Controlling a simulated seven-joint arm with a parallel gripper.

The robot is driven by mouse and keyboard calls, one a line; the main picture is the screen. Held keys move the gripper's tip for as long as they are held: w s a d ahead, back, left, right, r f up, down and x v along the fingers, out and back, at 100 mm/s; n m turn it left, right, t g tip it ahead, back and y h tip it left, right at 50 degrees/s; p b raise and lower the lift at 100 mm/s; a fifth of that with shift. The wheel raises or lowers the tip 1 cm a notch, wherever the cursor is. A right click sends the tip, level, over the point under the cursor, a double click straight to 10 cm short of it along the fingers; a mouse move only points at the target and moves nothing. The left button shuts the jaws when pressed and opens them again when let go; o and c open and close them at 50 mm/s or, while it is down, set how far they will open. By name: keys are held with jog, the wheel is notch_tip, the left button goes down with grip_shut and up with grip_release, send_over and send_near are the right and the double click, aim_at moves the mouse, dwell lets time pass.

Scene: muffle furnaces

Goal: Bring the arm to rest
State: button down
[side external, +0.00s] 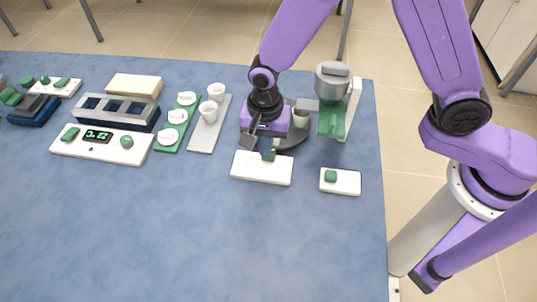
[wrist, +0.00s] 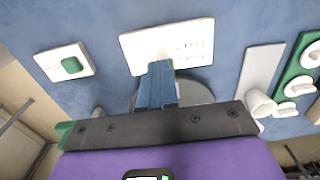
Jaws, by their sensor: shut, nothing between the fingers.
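My gripper (wrist: 160,68) is shut and empty in the wrist view, its two bluish fingers pressed together. The fingertips overlap the edge of a white panel (wrist: 185,45) with faint markings. In the side view my gripper is low over the table, at the back edge of the same white panel (side external: 261,170). A small green piece (side external: 268,155) shows at that edge. I cannot tell whether the fingers touch the panel. My arm reaches in from the right, bent down to the table.
Right of the panel are a small white plate with a green button (side external: 330,176) and a grey-and-green device (side external: 332,100). A round dark base (side external: 291,138) is close behind my gripper. Left are a grey tray with white cups (side external: 203,137), a green tray (side external: 167,143) and a control box (side external: 100,145). The front table is clear.

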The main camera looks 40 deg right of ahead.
jog(key=shift+r, duration=0.15)
dwell(0.3)
jog(key=s+d+r+n, duration=0.7)
jog(key=s+d+n, duration=0.3)
jog(key=d, duration=0.1)
jog(key=s+d+r+n, duration=0.7)
jog(key=s+d+n, duration=0.3)
jog(key=d+n, duration=0.1)
jog(key=shift+r+n, duration=0.3)
jog(key=shift+r, duration=0.05)
